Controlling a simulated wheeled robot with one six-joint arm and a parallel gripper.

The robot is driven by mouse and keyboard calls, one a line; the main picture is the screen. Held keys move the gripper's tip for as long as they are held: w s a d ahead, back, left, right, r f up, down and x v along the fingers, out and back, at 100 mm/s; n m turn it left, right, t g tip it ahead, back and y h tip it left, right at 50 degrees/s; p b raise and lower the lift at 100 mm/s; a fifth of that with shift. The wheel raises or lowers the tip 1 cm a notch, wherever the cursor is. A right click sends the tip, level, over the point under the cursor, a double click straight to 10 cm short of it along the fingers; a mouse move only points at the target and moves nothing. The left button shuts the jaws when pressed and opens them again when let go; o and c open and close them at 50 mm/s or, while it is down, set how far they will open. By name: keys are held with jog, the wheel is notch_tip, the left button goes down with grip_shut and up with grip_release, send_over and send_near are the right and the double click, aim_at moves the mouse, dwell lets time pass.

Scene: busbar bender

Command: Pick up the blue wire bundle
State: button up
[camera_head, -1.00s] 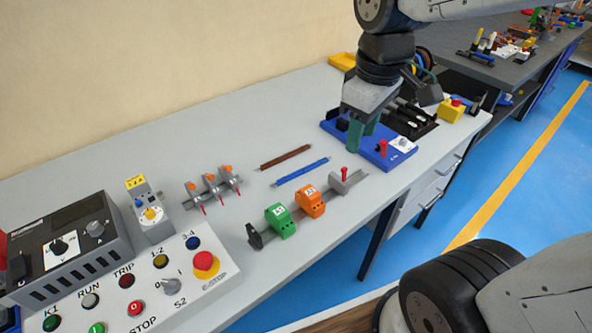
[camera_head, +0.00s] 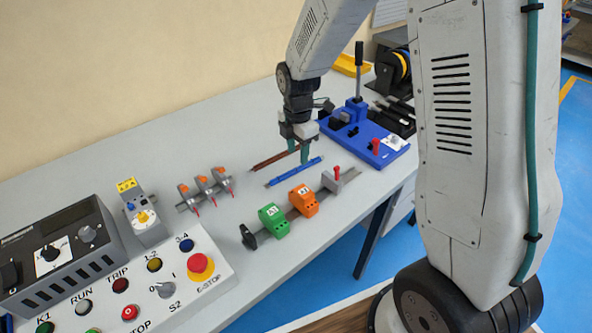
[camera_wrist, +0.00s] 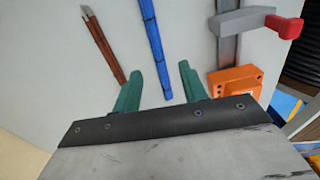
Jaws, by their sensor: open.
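The blue wire bundle (camera_head: 294,172) lies flat on the grey table, next to a brown bundle. In the wrist view the blue bundle (camera_wrist: 153,45) runs down from the top edge, and its near end lies between my two green fingertips in the picture. My gripper (camera_head: 298,155) is open and empty, over the brown and blue bundles. In the wrist view my gripper (camera_wrist: 158,80) shows its fingers spread wide on both sides of the blue bundle. I cannot tell its exact height above the table.
The brown bundle (camera_head: 274,158) lies close on the left. A rail with green (camera_head: 273,220) and orange (camera_head: 303,200) blocks stands in front. A blue bender base (camera_head: 365,135) with an upright lever stands behind right. A control panel (camera_head: 150,295) fills the front left.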

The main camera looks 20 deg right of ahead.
aim_at(296, 168)
jog(key=f, duration=0.5)
jog(key=shift+w+a+f, duration=0.1)
jog(key=shift+a+f, duration=0.1)
jog(key=shift+a, duration=0.05)
jog(key=shift+c, duration=0.3)
grip_shut()
